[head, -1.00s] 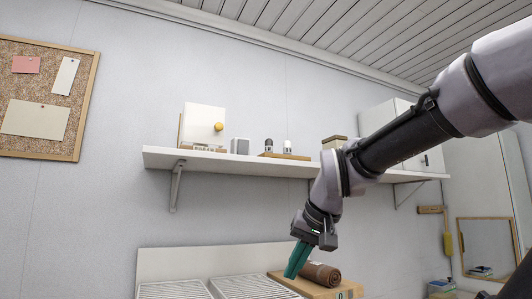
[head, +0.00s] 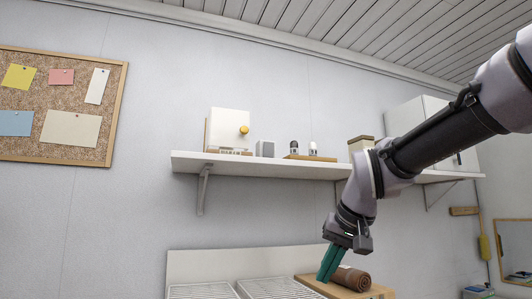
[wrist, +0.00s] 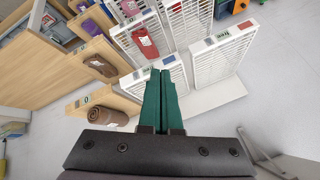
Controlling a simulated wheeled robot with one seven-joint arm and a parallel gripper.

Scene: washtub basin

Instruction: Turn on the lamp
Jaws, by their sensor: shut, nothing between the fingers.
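No lamp can be made out for certain. A white square-faced thing (head: 228,124) with a round yellow knob (head: 244,130) stands on the wall shelf in the head view, and I cannot tell if it is the lamp. My gripper (head: 327,274) hangs at the lower right of it, below the shelf and pointing down, its green fingers together and empty. In the wrist view the shut fingers (wrist: 165,75) point over white slatted racks (wrist: 223,57).
The white shelf (head: 187,163) also bears a grey box (head: 265,149) and small items on a wooden tray. A brown roll (head: 352,278) lies on a wooden surface near my gripper. A cork board (head: 112,125) hangs left. A white cabinet (head: 408,117) is behind my arm.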

